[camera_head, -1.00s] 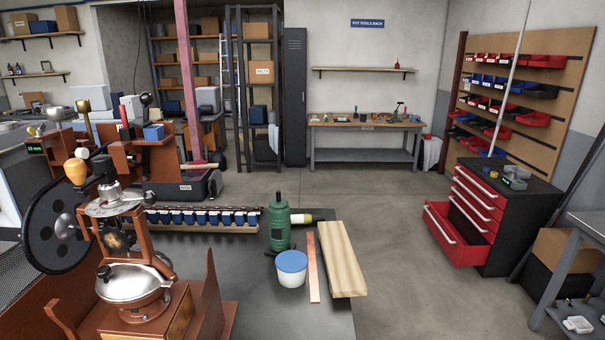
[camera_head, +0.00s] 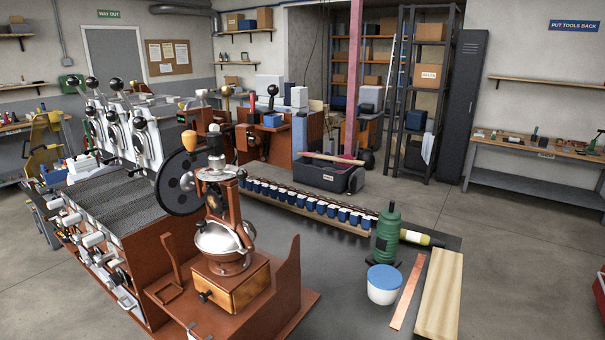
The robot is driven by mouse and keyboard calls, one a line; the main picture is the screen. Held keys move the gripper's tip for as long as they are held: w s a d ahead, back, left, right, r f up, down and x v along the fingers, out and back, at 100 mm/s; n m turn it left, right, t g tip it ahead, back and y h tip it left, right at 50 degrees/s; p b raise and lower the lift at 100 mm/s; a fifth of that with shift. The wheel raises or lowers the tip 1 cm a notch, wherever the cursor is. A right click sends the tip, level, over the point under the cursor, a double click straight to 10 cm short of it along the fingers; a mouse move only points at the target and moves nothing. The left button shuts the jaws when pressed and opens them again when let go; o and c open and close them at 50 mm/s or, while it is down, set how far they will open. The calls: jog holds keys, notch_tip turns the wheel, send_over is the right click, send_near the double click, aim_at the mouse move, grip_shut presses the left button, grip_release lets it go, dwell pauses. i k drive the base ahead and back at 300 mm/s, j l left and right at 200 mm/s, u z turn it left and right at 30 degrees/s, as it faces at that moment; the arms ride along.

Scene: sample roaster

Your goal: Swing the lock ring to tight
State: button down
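A hand-mill-like machine stands on the near bench, with a large black wheel (camera_head: 184,182), a wooden-knobbed crank (camera_head: 188,138), a silver collar (camera_head: 215,173) near its top, a silver bowl (camera_head: 217,238) and a wooden drawer box (camera_head: 232,289) below. I cannot tell for certain which part is the lock ring, or whether any ring is tight. A row of roasters with black-knobbed levers stands to the left, with silver upright housings (camera_head: 142,128). My gripper is not in view, and nothing is seen touching the machines.
A row of blue cups (camera_head: 310,204) lies behind. Open floor (camera_head: 500,230) shows to the right.

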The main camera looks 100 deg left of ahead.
aim_at(241, 174)
jog(key=i+u, duration=0.4)
jog(key=i+l+u, duration=0.15)
jog(key=i+u, duration=0.3)
jog(key=i+j+u, duration=0.15)
jog(key=u, duration=0.3)
jog(key=i+u, duration=0.65)
jog(key=u, duration=0.2)
jog(key=i+l+u, duration=0.1)
jog(key=i+u, duration=0.15)
jog(key=u, duration=0.2)
jog(key=i+l+u, duration=0.2)
jog(key=u, duration=0.25)
jog(key=i+u, duration=0.15)
jog(key=u, duration=0.3)
jog(key=i+l+u, duration=0.1)
jog(key=u, duration=0.35)
jog(key=i+l+u, duration=0.1)
jog(key=u, duration=0.35)
jog(key=i+l+u, duration=0.1)
jog(key=u, duration=0.3)
jog(key=l+u, duration=0.2)
jog(key=u, duration=0.25)
jog(key=i, duration=0.05)
